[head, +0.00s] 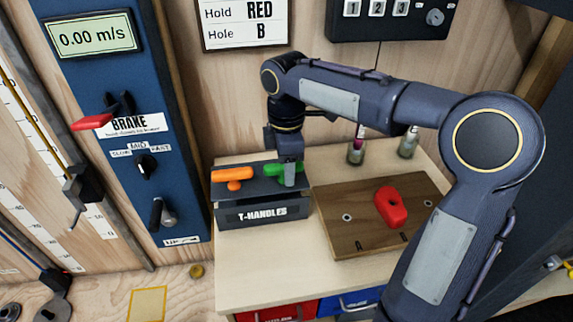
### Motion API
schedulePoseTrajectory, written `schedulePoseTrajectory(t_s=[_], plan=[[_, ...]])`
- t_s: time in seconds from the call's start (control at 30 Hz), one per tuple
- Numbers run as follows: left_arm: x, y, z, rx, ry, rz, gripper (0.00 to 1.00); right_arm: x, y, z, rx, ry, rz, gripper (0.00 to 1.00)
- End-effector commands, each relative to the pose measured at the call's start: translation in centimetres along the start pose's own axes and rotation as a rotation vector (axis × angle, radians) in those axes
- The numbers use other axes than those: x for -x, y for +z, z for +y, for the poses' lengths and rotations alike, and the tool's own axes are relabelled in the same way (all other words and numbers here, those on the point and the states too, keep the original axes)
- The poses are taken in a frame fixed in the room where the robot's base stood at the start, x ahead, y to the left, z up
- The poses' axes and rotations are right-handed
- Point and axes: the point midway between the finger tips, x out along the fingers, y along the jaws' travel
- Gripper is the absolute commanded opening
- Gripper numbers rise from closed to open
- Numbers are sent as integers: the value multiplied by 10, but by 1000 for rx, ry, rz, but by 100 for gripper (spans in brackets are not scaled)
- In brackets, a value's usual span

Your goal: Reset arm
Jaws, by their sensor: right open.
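My right arm reaches in from the right and bends down at the back of the bench. My right gripper (288,172) points down at the green T-handle (272,168) in the dark T-HANDLES holder (265,210). The gripper overlaps the green handle's right part, and its jaws are open; whether they touch the handle I cannot tell. An orange T-handle (231,176) stands in the holder to the left. My left gripper is not in view.
A red climbing hold (391,207) sits on the wooden board (340,190) to the right. Two small bottles (356,150) stand behind it. A blue panel (110,130) with a display and a red BRAKE lever (92,122) is at left. A sign (245,22) reads Hold RED, Hole B.

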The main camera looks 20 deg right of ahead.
Motion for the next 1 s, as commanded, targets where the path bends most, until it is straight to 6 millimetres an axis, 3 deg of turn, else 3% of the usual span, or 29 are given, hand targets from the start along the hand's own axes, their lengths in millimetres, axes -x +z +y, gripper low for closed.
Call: schedulePoseTrajectory(t_s=[0.4, 0.73, 0.87, 1.0], plan=[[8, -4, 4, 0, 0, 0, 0, 65, 0, 0, 0, 3, 1, 47], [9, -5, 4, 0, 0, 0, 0, 77, 2, -4, -17, 8, 4, 47], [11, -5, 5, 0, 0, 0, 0, 78, 10, -25, -127, 40, 30, 47], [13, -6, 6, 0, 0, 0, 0, 69, 27, -70, -377, 88, 111, 47]])
